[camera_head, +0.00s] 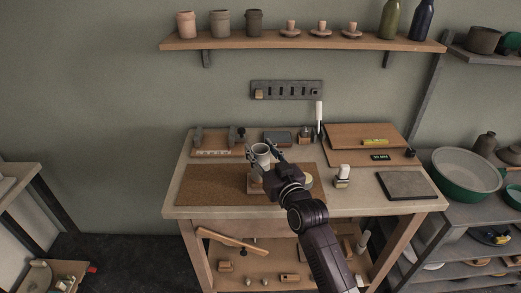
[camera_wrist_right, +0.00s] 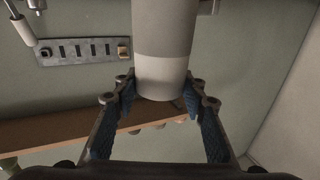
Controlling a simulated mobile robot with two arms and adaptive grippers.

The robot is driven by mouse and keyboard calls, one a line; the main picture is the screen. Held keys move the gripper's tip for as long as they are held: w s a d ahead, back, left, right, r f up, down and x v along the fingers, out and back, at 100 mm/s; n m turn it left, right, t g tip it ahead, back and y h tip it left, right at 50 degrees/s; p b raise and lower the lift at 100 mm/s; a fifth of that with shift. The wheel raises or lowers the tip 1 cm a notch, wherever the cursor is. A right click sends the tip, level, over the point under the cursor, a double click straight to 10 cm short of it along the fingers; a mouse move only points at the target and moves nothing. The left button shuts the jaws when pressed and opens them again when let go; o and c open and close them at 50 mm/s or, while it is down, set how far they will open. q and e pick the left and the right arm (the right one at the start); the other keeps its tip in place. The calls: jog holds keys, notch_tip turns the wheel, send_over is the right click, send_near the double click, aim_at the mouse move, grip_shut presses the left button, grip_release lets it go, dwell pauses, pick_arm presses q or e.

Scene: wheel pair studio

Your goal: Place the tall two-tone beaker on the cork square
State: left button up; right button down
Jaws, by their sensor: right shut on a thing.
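The two-tone beaker (camera_head: 261,152) is pale with a darker grey part, and it stands roughly upright in the head view, over the back part of the brown mat. My right gripper (camera_head: 265,158) is shut on it, one finger on each side. In the right wrist view the beaker (camera_wrist_right: 165,45) sits between the blue-padded fingers. A small tan piece (camera_head: 256,188) shows just below the gripper, partly hidden; I cannot tell if it is the cork square. My left gripper is not in view.
The brown mat (camera_head: 215,188) covers the bench's front left. A white-topped bottle (camera_head: 342,175) and a dark grey square tile (camera_head: 407,186) stand to the right. Small tools and a slotted wall rack (camera_head: 287,90) are behind. A wall shelf (camera_head: 300,42) holds pots and bottles.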

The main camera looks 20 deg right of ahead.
jog(key=c, duration=1.7)
grip_release()
jog(key=shift+f, duration=0.15)
jog(key=o, duration=0.5)
jog(key=shift+r, duration=0.35)
jog(key=s, duration=0.4)
jog(key=s+d, duration=0.1)
jog(key=s, duration=0.3)
jog(key=s+b, duration=0.1)
jog(key=s, duration=0.3)
jog(key=shift+d+f, duration=0.1)
jog(key=shift+d, duration=0.1)
jog(key=shift+f, duration=0.1)
